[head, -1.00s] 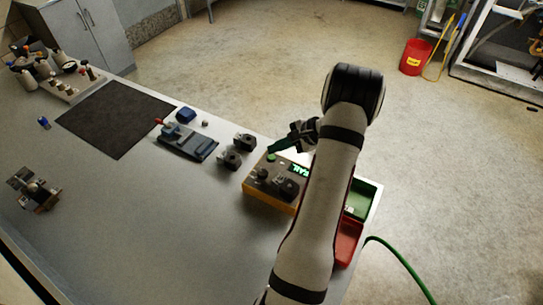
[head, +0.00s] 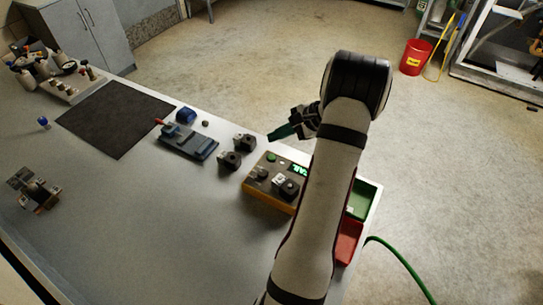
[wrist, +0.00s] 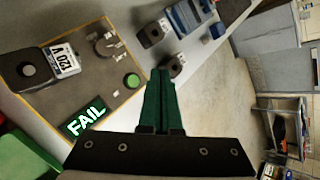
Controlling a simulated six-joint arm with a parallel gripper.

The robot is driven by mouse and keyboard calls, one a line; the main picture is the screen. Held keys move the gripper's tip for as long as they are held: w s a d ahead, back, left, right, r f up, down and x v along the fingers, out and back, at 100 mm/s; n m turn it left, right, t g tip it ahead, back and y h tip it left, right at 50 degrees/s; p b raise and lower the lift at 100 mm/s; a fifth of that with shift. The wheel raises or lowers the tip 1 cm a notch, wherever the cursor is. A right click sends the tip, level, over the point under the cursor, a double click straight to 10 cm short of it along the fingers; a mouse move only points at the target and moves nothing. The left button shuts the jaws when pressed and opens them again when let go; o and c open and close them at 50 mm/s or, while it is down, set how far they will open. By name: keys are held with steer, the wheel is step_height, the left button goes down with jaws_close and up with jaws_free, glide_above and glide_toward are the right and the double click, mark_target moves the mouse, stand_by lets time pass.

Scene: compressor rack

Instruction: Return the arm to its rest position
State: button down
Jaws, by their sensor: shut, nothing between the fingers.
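My gripper (head: 271,137) is shut and empty. In the head view it is in the air beyond the orange test box (head: 262,203), its green fingers pointing left. In the wrist view the green fingers (wrist: 160,74) are closed together, apart from the box. The test box also shows in the wrist view (wrist: 122,102), with a lit green FAIL display (wrist: 85,117) and a green button (wrist: 132,81). A dark block labelled 120 V (wrist: 45,66) sits on the box. My arm hides part of the box's right side.
A green bin (head: 366,192) and a red bin (head: 347,246) stand at the bench's right edge. Two dark blocks (head: 231,160) (head: 245,142), a blue fixture (head: 187,142) and a black mat (head: 115,118) lie left. Open floor lies beyond the bench.

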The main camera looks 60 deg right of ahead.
stand_by(0.4)
steer(key=w+a+r+n+g+y, duration=0.1)
steer(key=w+a+r+n+g, duration=0.2)
steer(key=a, duration=0.6)
steer(key=w+a+r+n+y, duration=0.25)
steer(key=w+a+r, duration=0.2)
steer(key=a, duration=0.35)
steer(key=s+a+r+n+g, duration=0.1)
steer(key=a+r+n+g, duration=0.15)
steer(key=a, duration=0.55)
steer(key=s+a+r+n+g, duration=0.1)
steer(key=s+a+n, duration=0.15)
steer(key=a, duration=0.55)
steer(key=s+a+n+g+h, duration=0.2)
steer(key=s+a+n, duration=0.6)
steer(key=s, duration=0.6)
steer(key=shift+a+f+g+h, duration=0.35)
steer(key=shift+a+h, duration=0.5)
steer(key=shift+a, duration=0.4)
steer(key=shift+w+n, duration=0.1)
steer(key=shift+n, duration=0.15)
